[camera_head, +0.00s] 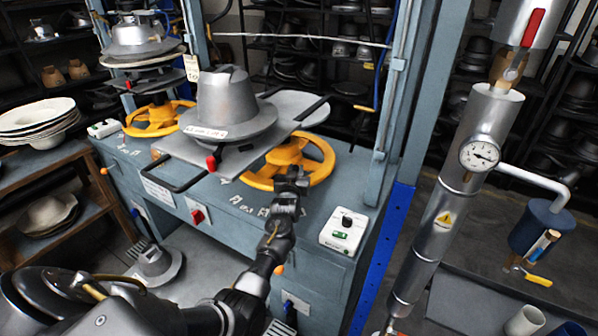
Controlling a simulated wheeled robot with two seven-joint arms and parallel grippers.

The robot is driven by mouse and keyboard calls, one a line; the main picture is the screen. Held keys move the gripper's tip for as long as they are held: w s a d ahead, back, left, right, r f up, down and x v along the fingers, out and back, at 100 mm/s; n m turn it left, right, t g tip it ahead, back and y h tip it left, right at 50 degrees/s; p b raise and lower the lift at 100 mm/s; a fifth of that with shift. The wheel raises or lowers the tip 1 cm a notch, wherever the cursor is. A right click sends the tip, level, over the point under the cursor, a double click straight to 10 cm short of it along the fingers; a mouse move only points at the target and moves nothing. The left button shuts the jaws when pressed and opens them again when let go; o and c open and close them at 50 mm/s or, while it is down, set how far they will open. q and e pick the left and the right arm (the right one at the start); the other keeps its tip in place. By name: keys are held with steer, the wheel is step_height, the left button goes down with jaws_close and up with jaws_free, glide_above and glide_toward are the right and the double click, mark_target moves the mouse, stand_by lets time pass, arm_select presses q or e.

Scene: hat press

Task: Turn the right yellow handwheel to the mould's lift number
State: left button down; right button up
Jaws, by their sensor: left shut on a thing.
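The right yellow handwheel (324,165) lies flat on the blue-grey press bench, partly behind the mould's tray. My left gripper (291,178) is at its front rim and shut on it. The grey hat-shaped metal mould (228,100) stands upright on a sliding plate with a black handle, left of the handwheel. A white label (206,132) is on the mould's brim, but its writing is too small to read. White markings (250,206) are on the bench in front of the handwheel, partly beside my gripper and not legible. My right gripper is not in view.
Another yellow handwheel (158,119) sits to the left below a second mould (137,37). A control box (344,230) stands right of my gripper. A blue upright post (395,90) and a silver pipe with a gauge (480,154) rise on the right.

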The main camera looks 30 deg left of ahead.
arm_select(q)
steer(key=shift+w+d+r, duration=0.15)
steer(key=c, duration=1.3)
jaws_free()
steer(key=shift+s+f, duration=0.25)
steer(key=shift+s, duration=0.2)
steer(key=b+v, duration=0.1)
steer(key=v, duration=0.9)
steer(key=shift+r+b, duration=0.15)
steer(key=shift+b, duration=0.2)
steer(key=shift+d, duration=0.1)
